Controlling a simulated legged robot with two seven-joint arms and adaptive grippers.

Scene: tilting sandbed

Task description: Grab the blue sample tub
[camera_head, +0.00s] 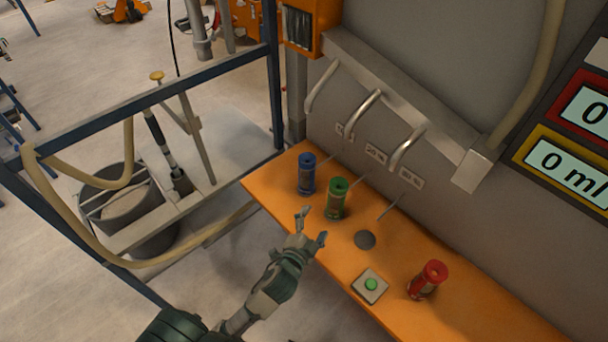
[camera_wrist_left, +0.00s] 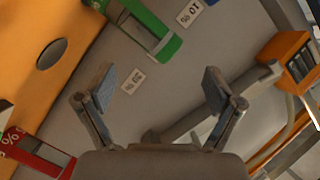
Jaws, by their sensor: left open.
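The blue sample tub (camera_head: 307,174) stands upright near the far left end of the orange shelf in the head view. The green tub (camera_head: 337,198) stands just right of it and nearer. My left gripper (camera_head: 312,225) is open and empty, in front of the green tub and short of the blue one. In the left wrist view my left gripper (camera_wrist_left: 158,92) shows its two fingers spread with nothing between them. The green tub (camera_wrist_left: 150,30) shows above the fingers there. My right gripper is not in view.
The orange shelf (camera_head: 465,318) also holds a red tub (camera_head: 428,279), a green button (camera_head: 371,284) and a dark round hole (camera_head: 365,240). Curved metal pipes (camera_head: 362,112) stick out of the wall above it. A blue metal frame (camera_head: 150,98) stands at the left.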

